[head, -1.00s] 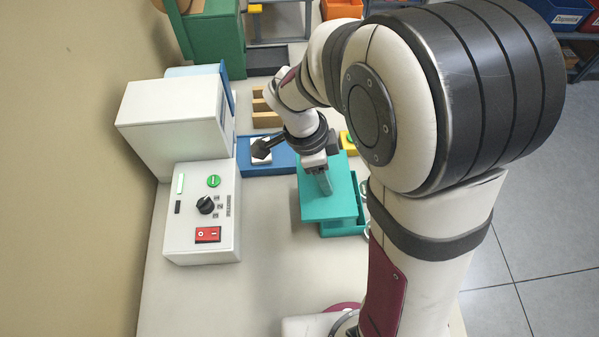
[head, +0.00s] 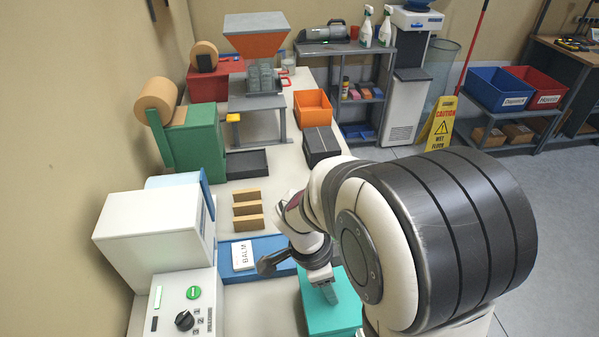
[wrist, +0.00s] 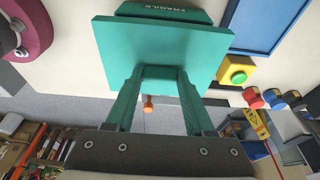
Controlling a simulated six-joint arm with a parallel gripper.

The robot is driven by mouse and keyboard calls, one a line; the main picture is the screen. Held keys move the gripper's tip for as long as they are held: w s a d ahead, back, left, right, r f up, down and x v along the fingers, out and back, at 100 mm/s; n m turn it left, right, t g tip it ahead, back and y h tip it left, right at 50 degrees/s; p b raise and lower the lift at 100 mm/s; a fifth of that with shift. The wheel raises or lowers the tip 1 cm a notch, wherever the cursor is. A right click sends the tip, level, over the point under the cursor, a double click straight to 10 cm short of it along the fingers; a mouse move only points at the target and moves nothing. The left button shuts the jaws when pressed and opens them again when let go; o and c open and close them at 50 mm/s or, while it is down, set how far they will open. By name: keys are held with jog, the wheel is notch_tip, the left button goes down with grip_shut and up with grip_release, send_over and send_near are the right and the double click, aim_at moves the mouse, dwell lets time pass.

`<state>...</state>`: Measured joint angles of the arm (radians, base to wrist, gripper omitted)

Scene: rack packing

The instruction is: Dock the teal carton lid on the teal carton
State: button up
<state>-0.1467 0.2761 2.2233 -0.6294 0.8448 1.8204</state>
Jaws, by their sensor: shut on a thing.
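The teal carton lid (head: 328,308) is a flat square plate below my gripper (head: 324,284) in the head view. It also fills the top middle of the wrist view (wrist: 160,45). My gripper (wrist: 160,85) is shut on the upright grip of the lid, with a finger on each side. A darker teal part marked FRAGILE, seemingly the teal carton (wrist: 165,13), shows past the lid's far edge in the wrist view. The lid hides most of the carton, and I cannot tell whether the two touch. My arm hides the area right of the lid in the head view.
A blue tray (head: 278,246) with a white BALM box (head: 243,255) lies just beyond the lid. A control box (head: 180,308) and a white machine (head: 150,235) stand left. A yellow box with a green button (wrist: 236,72) is close to the lid.

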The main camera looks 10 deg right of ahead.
jog(key=shift+a+f, duration=0.1)
jog(key=shift+f, duration=1.9)
jog(key=shift+f, duration=0.4)
jog(key=o, duration=1.3)
